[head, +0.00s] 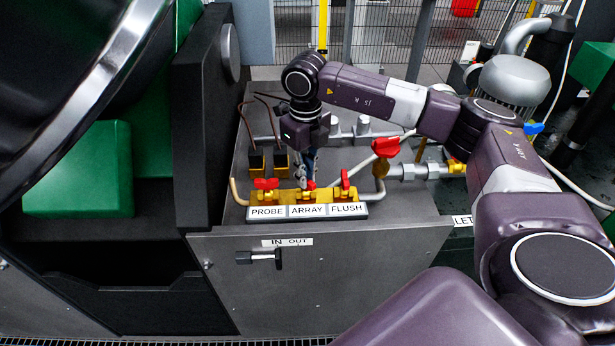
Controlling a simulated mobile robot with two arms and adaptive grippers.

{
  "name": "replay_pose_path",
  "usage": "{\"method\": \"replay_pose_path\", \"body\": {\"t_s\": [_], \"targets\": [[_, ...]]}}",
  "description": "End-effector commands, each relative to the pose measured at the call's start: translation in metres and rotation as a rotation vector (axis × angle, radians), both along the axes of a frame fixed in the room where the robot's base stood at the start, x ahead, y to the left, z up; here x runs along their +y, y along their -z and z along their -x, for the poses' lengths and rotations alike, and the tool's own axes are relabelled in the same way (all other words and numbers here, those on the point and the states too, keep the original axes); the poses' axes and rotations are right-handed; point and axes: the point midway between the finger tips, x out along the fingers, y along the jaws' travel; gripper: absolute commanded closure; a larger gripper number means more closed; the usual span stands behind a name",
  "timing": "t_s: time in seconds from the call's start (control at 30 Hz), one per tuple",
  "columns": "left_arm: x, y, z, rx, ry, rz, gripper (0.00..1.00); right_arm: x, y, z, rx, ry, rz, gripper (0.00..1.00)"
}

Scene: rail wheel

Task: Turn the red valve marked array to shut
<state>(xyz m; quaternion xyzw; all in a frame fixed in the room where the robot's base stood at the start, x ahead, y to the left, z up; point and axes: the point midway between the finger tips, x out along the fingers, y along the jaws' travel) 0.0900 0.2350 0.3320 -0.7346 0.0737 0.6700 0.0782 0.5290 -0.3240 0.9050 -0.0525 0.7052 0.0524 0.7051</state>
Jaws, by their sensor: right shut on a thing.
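Three small red valves sit on a yellow brass block above white labels. The valve over the ARRAY label (307,211) is the middle one, and only a little red of its handle (310,185) shows under my gripper. My right gripper (306,179) points down at it and is shut on that handle. The fingers hide most of the handle, so its angle cannot be told. The red probe valve (266,184) is to the left and the red flush valve (345,180) to the right. My left gripper is not in view.
A larger red valve (386,147) on a pipe stands right of the block, close to my right arm. A black handle marked IN OUT (260,257) is on the front panel. A large dark wheel (85,90) fills the upper left.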

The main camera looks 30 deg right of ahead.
Motion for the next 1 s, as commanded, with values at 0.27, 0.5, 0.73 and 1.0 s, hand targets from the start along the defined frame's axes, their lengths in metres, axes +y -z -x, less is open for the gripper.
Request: {"method": "replay_pose_path", "body": {"t_s": [0.27,0.5,0.73,1.0], "targets": [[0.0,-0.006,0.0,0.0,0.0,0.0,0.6,-0.001,-0.001,0.0,0.0,0.29,0.001,1.0],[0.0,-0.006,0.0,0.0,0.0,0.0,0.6,-0.001,0.0,0.0,0.0,0.332,0.001,1.0],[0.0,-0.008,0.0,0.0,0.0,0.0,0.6,0.0,-0.001,0.0,0.0,0.379,0.001,1.0],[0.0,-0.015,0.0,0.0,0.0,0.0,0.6,0.0,-0.001,0.0,0.0,0.669,0.0,1.0]]}}
